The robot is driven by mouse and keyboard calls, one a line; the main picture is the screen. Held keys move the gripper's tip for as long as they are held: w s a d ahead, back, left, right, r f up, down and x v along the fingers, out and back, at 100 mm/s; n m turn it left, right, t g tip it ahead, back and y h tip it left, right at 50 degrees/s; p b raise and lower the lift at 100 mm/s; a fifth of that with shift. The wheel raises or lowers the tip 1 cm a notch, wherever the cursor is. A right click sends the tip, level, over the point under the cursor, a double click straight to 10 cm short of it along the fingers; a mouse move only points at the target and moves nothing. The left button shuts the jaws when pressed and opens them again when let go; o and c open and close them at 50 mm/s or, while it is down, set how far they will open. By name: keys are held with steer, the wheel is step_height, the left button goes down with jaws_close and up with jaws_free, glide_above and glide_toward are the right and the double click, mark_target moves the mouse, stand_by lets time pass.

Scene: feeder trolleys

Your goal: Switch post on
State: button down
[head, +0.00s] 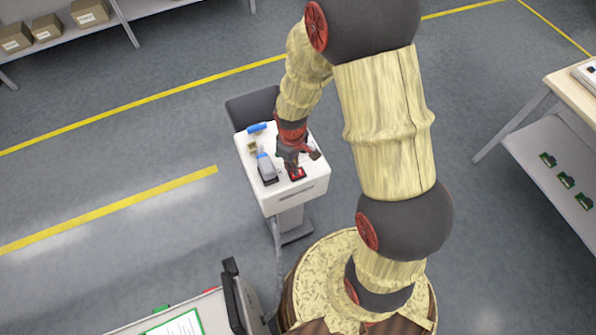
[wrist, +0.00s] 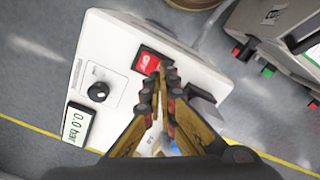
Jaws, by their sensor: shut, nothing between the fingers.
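The post (head: 283,197) is a white box-topped stand in the middle of the head view. The wrist view shows its white top (wrist: 112,48) with a red rocker switch (wrist: 147,62) in a dark frame, a black knob (wrist: 97,92) and a display (wrist: 79,124) reading "0.0 bar". The switch lettering is too blurred to read surely. The switch also shows in the head view (head: 297,174). My gripper (wrist: 161,76) is shut and empty, its fingertips close beside the switch. I cannot tell whether they touch it. My gripper in the head view (head: 293,163) is over the post top.
A grey-blue object (head: 266,166) and a blue item (head: 257,127) are on the post top. A dark-edged trolley (head: 215,312) with a green-framed sheet stands at the lower left. A bench (head: 556,125) is at the right, shelves with boxes (head: 47,27) at the upper left. The floor between is open.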

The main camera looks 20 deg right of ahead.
steer(key=shift+f+b, duration=0.8)
steer(key=shift+f, duration=0.4)
stand_by(0.9)
steer(key=shift+r, duration=0.1)
steer(key=shift+r+p, duration=2.8)
steer(key=shift+r, duration=0.65)
steer(key=shift+s, duration=0.1)
steer(key=s+r+m+t+b, duration=0.1)
steer(key=s+r, duration=0.3)
steer(key=r, duration=0.6)
steer(key=s+r+m+t+b, duration=0.1)
steer(key=s+r, duration=0.4)
steer(key=r, duration=0.5)
steer(key=s+r+m+t+b, duration=0.1)
steer(key=s+r+m+t, duration=0.2)
steer(key=r, duration=0.7)
steer(key=shift+s+r+m+t, duration=0.25)
steer(key=shift+s+m, duration=0.25)
steer(key=shift+s, duration=0.35)
